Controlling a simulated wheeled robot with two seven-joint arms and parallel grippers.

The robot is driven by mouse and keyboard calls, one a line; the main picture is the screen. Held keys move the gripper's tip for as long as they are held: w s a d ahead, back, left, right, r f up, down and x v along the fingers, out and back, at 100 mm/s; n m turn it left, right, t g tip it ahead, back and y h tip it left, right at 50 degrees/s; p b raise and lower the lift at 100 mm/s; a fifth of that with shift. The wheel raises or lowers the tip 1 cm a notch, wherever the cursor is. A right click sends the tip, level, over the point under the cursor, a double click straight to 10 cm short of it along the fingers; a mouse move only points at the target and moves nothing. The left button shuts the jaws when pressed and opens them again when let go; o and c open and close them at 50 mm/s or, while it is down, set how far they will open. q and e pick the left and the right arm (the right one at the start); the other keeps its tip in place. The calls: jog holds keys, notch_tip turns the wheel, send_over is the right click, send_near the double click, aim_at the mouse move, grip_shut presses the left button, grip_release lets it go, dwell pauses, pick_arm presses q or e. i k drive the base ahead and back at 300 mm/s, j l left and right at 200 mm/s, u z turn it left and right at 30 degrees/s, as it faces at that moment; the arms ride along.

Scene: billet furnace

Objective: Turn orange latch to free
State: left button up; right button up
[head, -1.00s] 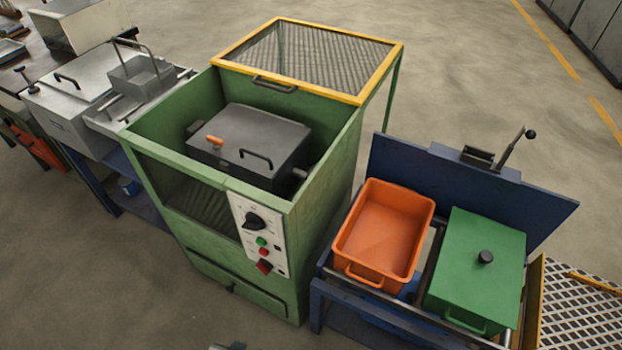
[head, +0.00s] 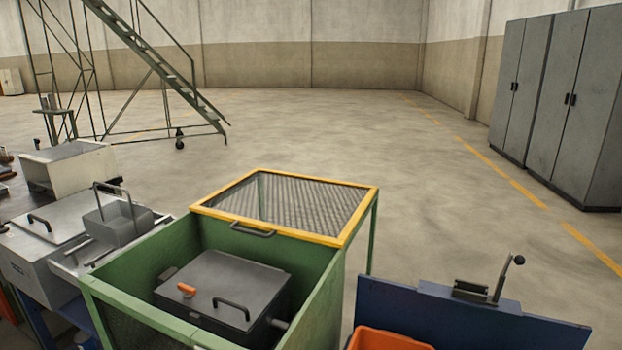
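The orange latch (head: 187,288) is a short orange handle on the top left part of a dark grey box lid (head: 232,280). The box sits inside the green furnace cabinet (head: 325,305), whose top is open. A black bar handle (head: 231,306) is on the same lid, to the right of the latch. The latch looks shut flat against the lid, lying slightly diagonal. Neither of my grippers shows in the head view.
A grey metal bench unit with a basket (head: 117,224) is at left. A blue panel with a lever (head: 465,315) and an orange bin (head: 388,340) are at right. Open floor lies beyond.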

aim_at(189, 292)
jog(key=i+j+u, duration=0.2)
jog(key=u, duration=0.55)
jog(key=i+j+z, duration=0.1)
jog(key=j+z, duration=0.65)
jog(key=j, duration=0.2)
jog(key=i, duration=0.05)
